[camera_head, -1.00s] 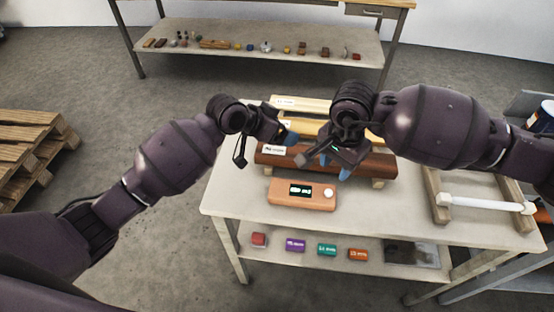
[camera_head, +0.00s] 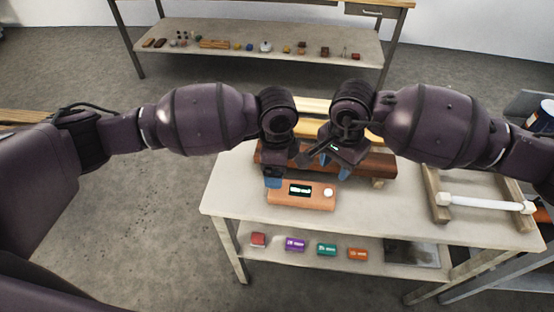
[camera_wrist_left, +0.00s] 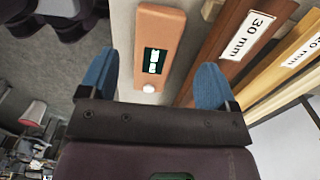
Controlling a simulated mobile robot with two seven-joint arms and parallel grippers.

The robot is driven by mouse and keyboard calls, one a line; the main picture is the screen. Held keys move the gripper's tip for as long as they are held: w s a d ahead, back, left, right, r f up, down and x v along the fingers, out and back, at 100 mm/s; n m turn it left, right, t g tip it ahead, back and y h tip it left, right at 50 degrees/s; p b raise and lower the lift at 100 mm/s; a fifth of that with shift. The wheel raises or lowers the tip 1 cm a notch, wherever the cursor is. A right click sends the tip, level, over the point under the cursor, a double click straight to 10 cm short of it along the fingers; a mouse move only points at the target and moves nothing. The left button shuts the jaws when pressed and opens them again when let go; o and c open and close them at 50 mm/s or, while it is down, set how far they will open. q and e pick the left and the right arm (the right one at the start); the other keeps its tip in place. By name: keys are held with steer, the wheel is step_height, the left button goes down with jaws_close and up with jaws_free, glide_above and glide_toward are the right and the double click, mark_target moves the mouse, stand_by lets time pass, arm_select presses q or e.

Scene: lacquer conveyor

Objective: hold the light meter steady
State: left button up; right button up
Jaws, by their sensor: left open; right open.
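The light meter (camera_head: 310,204) is an orange-brown block with a dark lit display and a white round knob, lying near the front edge of the table. My left gripper (camera_head: 273,182) is open over the meter's left end in the head view. In the left wrist view the meter (camera_wrist_left: 158,22) shows between and beyond the blue fingertips of my left gripper (camera_wrist_left: 155,78), with space on both sides. My right gripper (camera_head: 328,163) is open above the dark brown bar, behind the meter and to its right. Its contact with anything cannot be told.
The brown bar (camera_head: 380,166), labelled 30 mm in the wrist view, lies behind the meter, with lighter bars (camera_head: 313,105) farther back. A white roller (camera_head: 485,203) on a wooden frame is at right. Small coloured blocks (camera_head: 327,249) sit on the lower shelf (camera_head: 385,245).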

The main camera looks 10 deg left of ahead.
mark_target(302, 194)
arm_select(q)
step_height(302, 194, down, 9)
steer(key=shift+f, duration=0.2)
stand_by(0.3)
steer(key=shift+c, duration=0.5)
steer(key=c, duration=0.7)
arm_select(e)
jaws_close()
stand_by(0.7)
